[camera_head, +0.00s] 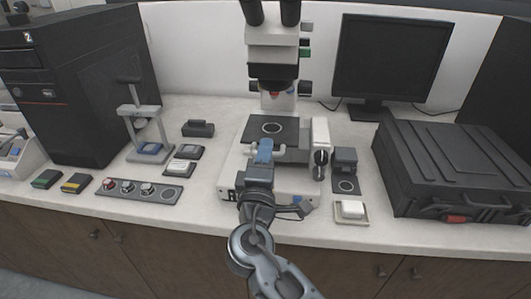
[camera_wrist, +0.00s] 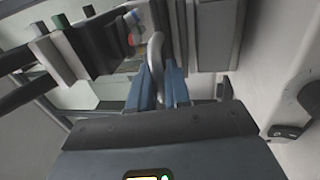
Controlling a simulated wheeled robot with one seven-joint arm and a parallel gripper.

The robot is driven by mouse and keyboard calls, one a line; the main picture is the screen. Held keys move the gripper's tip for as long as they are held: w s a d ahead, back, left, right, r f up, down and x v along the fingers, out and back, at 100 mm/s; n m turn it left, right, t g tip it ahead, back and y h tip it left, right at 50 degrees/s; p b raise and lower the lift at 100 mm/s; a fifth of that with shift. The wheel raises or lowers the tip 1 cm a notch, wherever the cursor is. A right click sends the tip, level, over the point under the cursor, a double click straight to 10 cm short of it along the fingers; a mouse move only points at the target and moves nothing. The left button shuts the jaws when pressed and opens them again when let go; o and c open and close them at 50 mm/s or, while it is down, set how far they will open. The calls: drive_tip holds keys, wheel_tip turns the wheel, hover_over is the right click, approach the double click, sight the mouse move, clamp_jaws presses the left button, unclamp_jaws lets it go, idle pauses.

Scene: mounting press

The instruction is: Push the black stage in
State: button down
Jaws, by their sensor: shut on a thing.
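The black stage (camera_head: 271,130) is a flat dark plate with a ringed round spot, under the microscope (camera_head: 272,50) on its pale base (camera_head: 232,165). My gripper (camera_head: 264,150) is at the stage's front edge, with its blue fingers pointing toward the microscope. In the wrist view, my gripper (camera_wrist: 158,80) is shut on a curved light-grey handle (camera_wrist: 155,48), which stands between the blue fingers. The handle's join to the stage is hidden, and my gripper and wrist cover part of the base front.
A small press (camera_head: 145,125) and a strip of knobs (camera_head: 140,191) are at left. A black case (camera_head: 455,165) and a white block on a tray (camera_head: 351,209) are at right. A monitor (camera_head: 392,60) stands behind. A focus knob (camera_head: 321,157) is close right of my gripper.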

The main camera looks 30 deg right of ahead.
drive_tip(key=x, duration=0.2)
drive_tip(key=f+b+x, duration=0.1)
drive_tip(key=x, duration=0.1)
drive_tip(key=shift+w+d, duration=0.1)
drive_tip(key=shift+w, duration=0.05)
drive_tip(key=shift+r, duration=0.1)
drive_tip(key=c, duration=1.3)
unclamp_jaws()
drive_tip(key=shift+b+v, duration=1.2)
drive_tip(key=shift+v, duration=2.75)
